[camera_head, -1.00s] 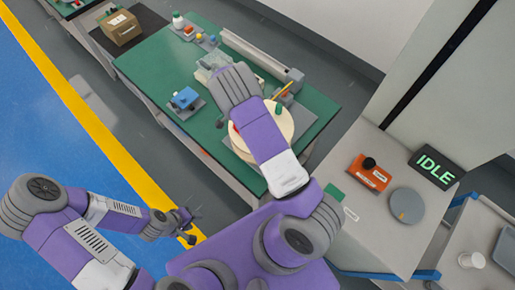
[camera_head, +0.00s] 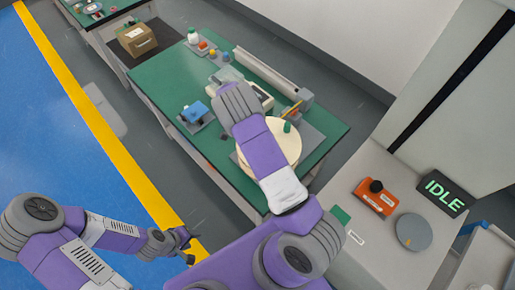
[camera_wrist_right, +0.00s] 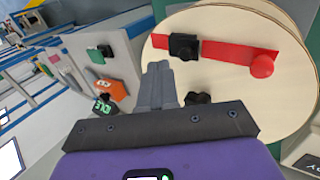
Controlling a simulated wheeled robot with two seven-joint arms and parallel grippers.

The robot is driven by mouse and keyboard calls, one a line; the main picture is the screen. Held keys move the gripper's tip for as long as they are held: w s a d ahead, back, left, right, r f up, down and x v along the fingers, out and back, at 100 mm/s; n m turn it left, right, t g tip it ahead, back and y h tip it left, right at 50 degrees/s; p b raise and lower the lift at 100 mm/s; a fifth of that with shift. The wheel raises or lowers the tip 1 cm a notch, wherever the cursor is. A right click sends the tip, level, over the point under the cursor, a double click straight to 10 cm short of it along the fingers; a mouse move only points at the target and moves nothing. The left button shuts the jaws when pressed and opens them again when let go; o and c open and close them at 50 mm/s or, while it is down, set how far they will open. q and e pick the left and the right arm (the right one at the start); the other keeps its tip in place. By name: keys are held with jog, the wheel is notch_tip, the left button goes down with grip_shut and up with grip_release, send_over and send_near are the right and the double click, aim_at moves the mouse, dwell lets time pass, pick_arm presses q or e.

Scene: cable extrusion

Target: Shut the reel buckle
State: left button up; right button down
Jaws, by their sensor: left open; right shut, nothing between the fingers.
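The reel (camera_head: 291,150) is a cream disc on the green bench, partly hidden by my right arm in the head view. In the right wrist view the reel face (camera_wrist_right: 225,88) carries a red strap (camera_wrist_right: 225,52) with a black buckle block (camera_wrist_right: 185,47) and a round red knob (camera_wrist_right: 262,66) at its right end. Whether the buckle is closed I cannot tell. My right gripper (camera_wrist_right: 162,72) is shut and empty, its fingertips just below and left of the black block in the picture. My left gripper (camera_head: 187,245) is open and empty, low over the floor, away from the bench.
A dark star-shaped knob (camera_wrist_right: 198,98) sits close right of my right fingers. The green bench (camera_head: 165,75) also holds a blue device (camera_head: 195,112) and a long grey rail (camera_head: 268,72). At right, a grey counter (camera_head: 370,240) carries an orange box (camera_head: 375,197) and an IDLE sign (camera_head: 443,194).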

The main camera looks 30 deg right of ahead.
jog(key=v, duration=1.3)
jog(key=shift+p, duration=0.35)
jog(key=shift+s+r, duration=0.1)
jog(key=shift+s, duration=0.15)
